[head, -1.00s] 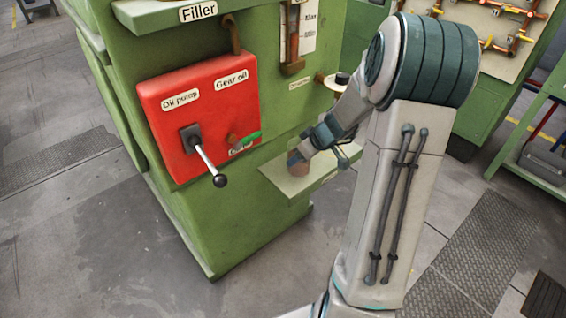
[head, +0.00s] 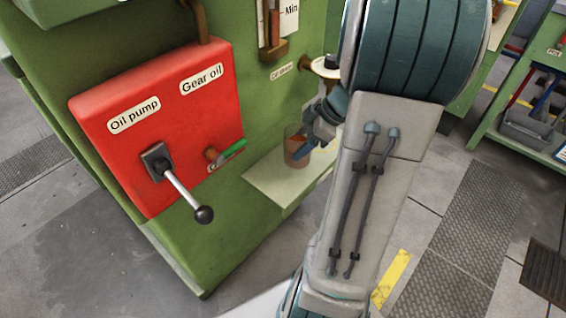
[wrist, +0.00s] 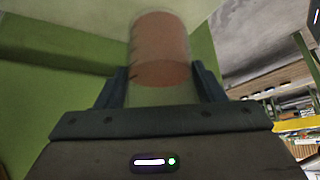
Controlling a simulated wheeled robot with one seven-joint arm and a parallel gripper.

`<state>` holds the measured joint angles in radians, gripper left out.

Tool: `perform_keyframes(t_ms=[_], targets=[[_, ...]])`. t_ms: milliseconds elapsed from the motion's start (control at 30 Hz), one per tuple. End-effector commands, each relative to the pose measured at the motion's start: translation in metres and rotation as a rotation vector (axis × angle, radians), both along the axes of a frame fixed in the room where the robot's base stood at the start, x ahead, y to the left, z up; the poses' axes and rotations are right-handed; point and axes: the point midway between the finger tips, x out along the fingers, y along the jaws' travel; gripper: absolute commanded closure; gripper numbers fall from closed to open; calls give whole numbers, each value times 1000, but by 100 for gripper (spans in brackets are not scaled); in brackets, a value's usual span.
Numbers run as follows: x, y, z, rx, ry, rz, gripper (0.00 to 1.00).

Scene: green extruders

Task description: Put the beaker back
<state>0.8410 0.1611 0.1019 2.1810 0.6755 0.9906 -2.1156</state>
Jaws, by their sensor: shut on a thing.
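The beaker (head: 297,147) is clear, with reddish-brown contents. In the head view it is at the pale green shelf (head: 268,185) on the front of the green machine. I cannot tell whether its base touches the shelf. My gripper (head: 312,140) comes from the right and is shut on the beaker; my arm hides part of it. In the wrist view the beaker (wrist: 160,50) stands between the two dark fingers of my gripper (wrist: 163,88).
A red box (head: 150,125) labelled "Oil pump" and "Gear oil" carries a black-knobbed lever (head: 185,192) sticking out and a green-handled valve (head: 228,153). A green bench (head: 530,135) with a grey bin stands at the right. Floor is clear in front of the machine.

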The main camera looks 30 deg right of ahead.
Motion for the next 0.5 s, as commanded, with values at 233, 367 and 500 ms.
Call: perform_keyframes(t_ms=[233, 367, 500], targets=[[15, 37, -24, 0, 1, 1, 72], [17, 42, -29, 0, 0, -2, 72], [16, 42, -47, 2, 3, -1, 72]])
